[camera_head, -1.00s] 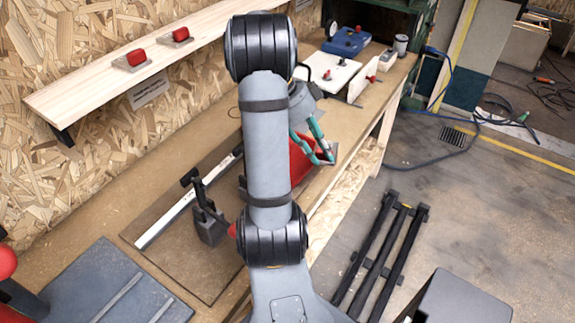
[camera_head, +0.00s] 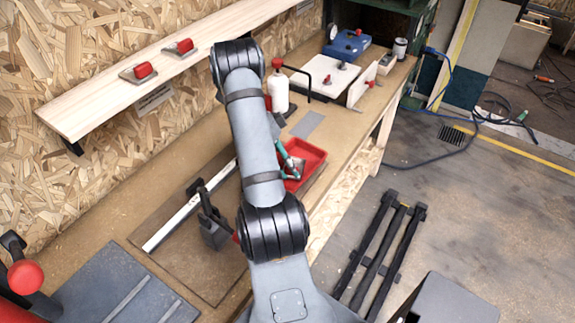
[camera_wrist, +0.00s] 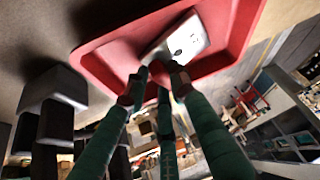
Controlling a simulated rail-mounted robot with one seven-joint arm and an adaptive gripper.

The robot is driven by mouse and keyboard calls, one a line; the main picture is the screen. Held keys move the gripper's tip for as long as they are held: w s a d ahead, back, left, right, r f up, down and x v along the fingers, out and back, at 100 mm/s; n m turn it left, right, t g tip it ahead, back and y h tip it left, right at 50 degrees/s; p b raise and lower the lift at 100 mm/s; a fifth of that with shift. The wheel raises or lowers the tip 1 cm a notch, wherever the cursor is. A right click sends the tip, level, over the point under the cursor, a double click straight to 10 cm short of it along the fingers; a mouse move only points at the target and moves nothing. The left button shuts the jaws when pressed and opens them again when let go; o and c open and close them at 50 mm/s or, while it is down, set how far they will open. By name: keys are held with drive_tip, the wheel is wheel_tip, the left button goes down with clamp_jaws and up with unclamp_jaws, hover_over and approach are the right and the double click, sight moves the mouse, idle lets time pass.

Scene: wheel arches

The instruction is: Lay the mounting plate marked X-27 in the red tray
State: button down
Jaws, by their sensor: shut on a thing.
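The red tray (camera_head: 308,153) lies on the bench near its front edge; in the wrist view its red rim (camera_wrist: 100,62) fills the top. My gripper (camera_head: 292,171) has green fingers and is over the tray. In the wrist view my gripper (camera_wrist: 158,76) is shut on a pale mounting plate (camera_wrist: 185,40), apparently by its red knob. The plate appears within the tray's outline, tilted in the picture. Whether it touches the tray floor I cannot tell. Its marking is too small to read.
Two plates with red knobs (camera_head: 138,71) (camera_head: 180,47) sit on the wooden shelf (camera_head: 100,105). A white bottle (camera_head: 279,90) and a grey flat piece (camera_head: 307,124) stand behind the tray. A black clamp (camera_head: 211,220) on a pale rail is left of my arm.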

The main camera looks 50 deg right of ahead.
drive_tip(key=shift+f+b, duration=0.15)
drive_tip(key=shift+b, duration=0.15)
drive_tip(key=c, duration=1.5)
unclamp_jaws()
drive_tip(key=shift+o, duration=0.2)
drive_tip(key=shift+r+p, duration=0.35)
drive_tip(key=shift+p, duration=0.1)
drive_tip(key=b+v, duration=0.1)
drive_tip(key=v, duration=1)
drive_tip(key=shift+w+r, duration=0.2)
drive_tip(key=shift+r, duration=0.1)
